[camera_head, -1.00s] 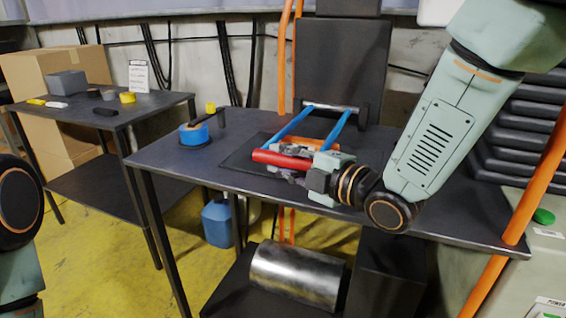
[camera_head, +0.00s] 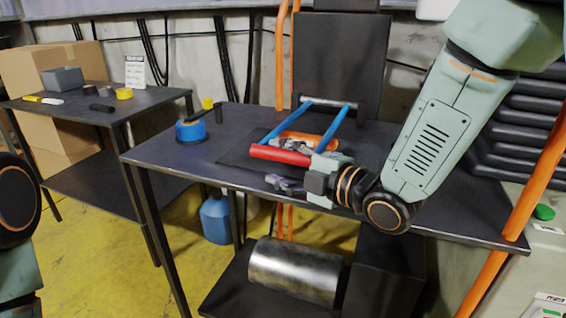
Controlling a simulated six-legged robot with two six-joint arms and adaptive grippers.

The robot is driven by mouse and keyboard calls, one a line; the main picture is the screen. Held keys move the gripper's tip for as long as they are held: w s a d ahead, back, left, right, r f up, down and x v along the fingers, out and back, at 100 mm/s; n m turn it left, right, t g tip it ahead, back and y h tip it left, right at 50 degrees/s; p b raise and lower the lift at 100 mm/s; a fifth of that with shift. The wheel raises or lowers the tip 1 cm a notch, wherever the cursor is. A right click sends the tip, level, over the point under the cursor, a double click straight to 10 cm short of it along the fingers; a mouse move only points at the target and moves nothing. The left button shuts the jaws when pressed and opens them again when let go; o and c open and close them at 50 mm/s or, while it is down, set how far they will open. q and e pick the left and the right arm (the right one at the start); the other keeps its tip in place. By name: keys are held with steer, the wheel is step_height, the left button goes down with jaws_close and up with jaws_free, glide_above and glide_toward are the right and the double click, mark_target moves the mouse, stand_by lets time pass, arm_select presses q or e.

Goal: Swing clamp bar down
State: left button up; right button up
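The clamp bar's red crossbar (camera_head: 280,154) lies low over the front of the dark mat on the table. Its two blue side arms (camera_head: 334,127) slope back to a pale rod at the rear. An orange piece (camera_head: 312,139) lies just behind the red bar, partly hidden. My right gripper (camera_head: 277,162) is at the red bar, coming from the right. Its fingers look spread, one in front of and below the bar, the other seemingly behind it. Whether they touch the bar is unclear. My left gripper is out of view; only part of my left arm shows at the left edge.
A blue tape roll (camera_head: 191,131) and a small yellow item (camera_head: 207,103) stand on the table's left. A black panel (camera_head: 340,65) rises at the back. A side table (camera_head: 75,110) holds small items. A metal cylinder (camera_head: 295,270) lies on the lower shelf.

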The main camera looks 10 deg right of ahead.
steer(key=v, duration=0.5)
steer(key=shift+s+d+f, duration=0.1)
steer(key=shift+s+d, duration=0.05)
steer(key=shift+s, duration=0.2)
steer(key=shift+s+d, duration=0.35)
steer(key=shift+s, duration=0.15)
steer(key=shift+s+d, duration=0.15)
steer(key=shift+s, duration=0.2)
steer(key=shift+s+d+r+p, duration=0.25)
steer(key=shift+s+d+p, duration=0.1)
steer(key=shift+p, duration=0.35)
steer(key=f+p+v, duration=0.1)
steer(key=p+v, duration=0.6)
steer(key=p, duration=0.5)
steer(key=shift+s+d+r, duration=0.25)
steer(key=shift+s+r, duration=0.15)
